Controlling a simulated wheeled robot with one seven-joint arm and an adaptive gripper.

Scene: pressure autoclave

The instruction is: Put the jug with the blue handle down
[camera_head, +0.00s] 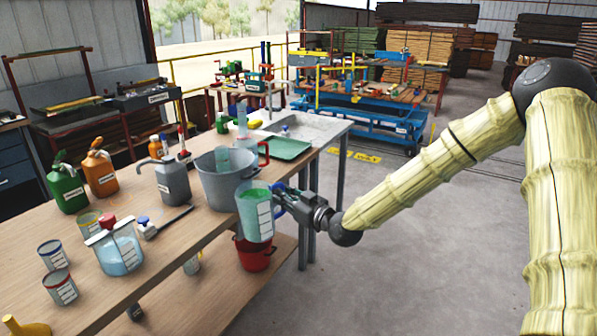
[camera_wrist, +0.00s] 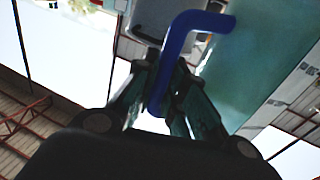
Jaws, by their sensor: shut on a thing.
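The jug with the blue handle (camera_head: 255,212) is a clear measuring jug with a white label and green-tinted contents. In the head view it is at the front edge of the wooden table, in front of a grey bucket; I cannot tell if it touches the bucket. My gripper (camera_head: 283,198) is to its right, shut on the blue handle. In the wrist view the blue handle (camera_wrist: 178,50) runs down between the fingers of my gripper (camera_wrist: 165,95), and the jug's greenish wall (camera_wrist: 240,75) fills the upper right. The jug's base appears beyond the table edge.
The wooden table (camera_head: 185,228) holds the grey bucket (camera_head: 222,190), a grey jug (camera_head: 174,183), green and orange cans, a lidded clear jar (camera_head: 119,253) and several beakers. A red bucket (camera_head: 255,254) stands on the lower shelf. A green tray (camera_head: 284,149) lies by the sink.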

